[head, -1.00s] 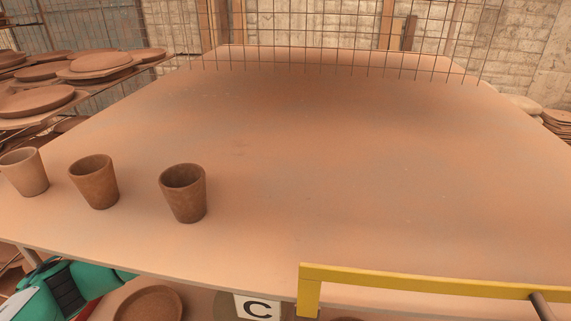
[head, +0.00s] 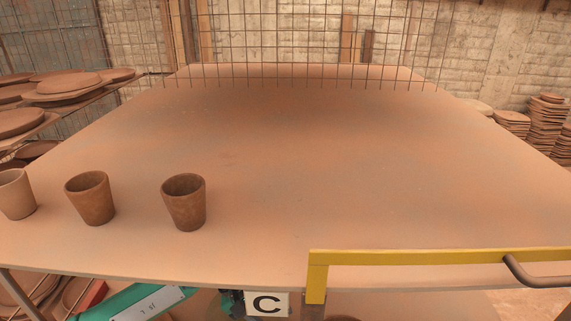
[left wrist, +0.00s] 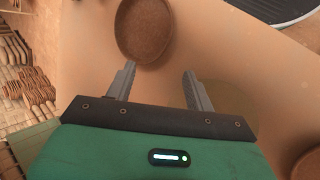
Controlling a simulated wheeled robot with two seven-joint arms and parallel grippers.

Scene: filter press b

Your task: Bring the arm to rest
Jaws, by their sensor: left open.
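My left gripper (left wrist: 158,88) is open in the left wrist view, with its two grey fingers apart and nothing between them. A round brown dish (left wrist: 146,28) lies beyond the fingertips in that view; I cannot tell how far away it is. In the head view, part of my green left arm (head: 150,300) shows below the table's front edge at the lower left. The left fingers are hidden in the head view. My right gripper is not in view.
A wide table (head: 300,150) is mostly clear. Three clay cups, the light one (head: 16,195), the middle one (head: 90,198) and the right one (head: 185,202), stand at its left front. A yellow bar (head: 430,257) runs along the front right. A wire mesh (head: 310,45) stands behind.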

